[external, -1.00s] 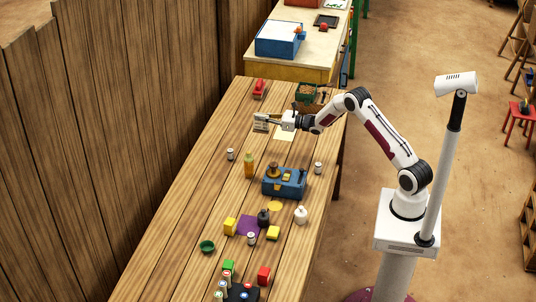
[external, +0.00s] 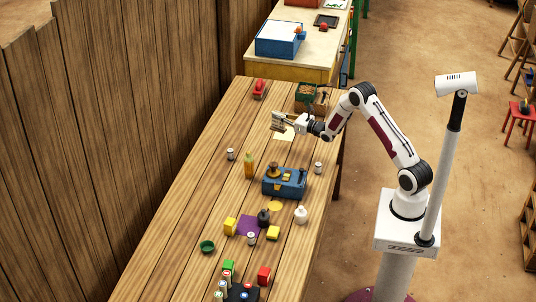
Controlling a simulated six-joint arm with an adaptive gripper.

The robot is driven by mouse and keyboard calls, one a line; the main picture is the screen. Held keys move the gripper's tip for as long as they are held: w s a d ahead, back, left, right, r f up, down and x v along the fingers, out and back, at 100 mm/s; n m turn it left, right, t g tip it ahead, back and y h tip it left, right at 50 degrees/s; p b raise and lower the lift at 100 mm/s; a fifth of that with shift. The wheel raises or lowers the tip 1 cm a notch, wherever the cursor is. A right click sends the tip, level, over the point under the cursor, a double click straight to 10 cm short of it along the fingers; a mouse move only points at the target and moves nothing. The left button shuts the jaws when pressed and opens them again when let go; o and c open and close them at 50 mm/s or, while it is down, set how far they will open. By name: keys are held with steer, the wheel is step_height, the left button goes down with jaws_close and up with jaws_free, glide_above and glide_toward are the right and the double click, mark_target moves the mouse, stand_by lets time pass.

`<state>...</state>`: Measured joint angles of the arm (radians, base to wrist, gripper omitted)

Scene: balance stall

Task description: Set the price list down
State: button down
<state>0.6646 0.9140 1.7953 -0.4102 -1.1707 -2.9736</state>
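My gripper (external: 280,117) is over the far part of the wooden table. It holds a small pale card with darker marks, which looks like the price list (external: 278,126). The card is tilted, and the fingers partly hide it. A cream sheet (external: 285,135) lies flat on the table just below and beside the card. I cannot tell whether the card touches the sheet or the table.
A green box and a brown box (external: 318,104) stand right behind my gripper. A red object (external: 259,88) is at the far left. A blue scale-like box (external: 285,182), an orange bottle (external: 249,166) and small canisters (external: 230,154) stand nearer. The left table strip is clear.

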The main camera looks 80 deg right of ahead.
steer(key=s+a+r+m+g+h, duration=0.1)
steer(key=s+a+r+m+h, duration=0.1)
steer(key=s+r, duration=1.2)
steer(key=s+a+r+m+g+h, duration=0.2)
steer(key=s+a+r+h, duration=0.2)
steer(key=s+r, duration=1.1)
step_height(320, 180, up, 5)
steer(key=shift+s+a+r+m, duration=0.1)
steer(key=shift+s+a+m, duration=0.2)
steer(key=shift+a, duration=0.15)
steer(key=shift+w, duration=0.1)
stand_by(1.0)
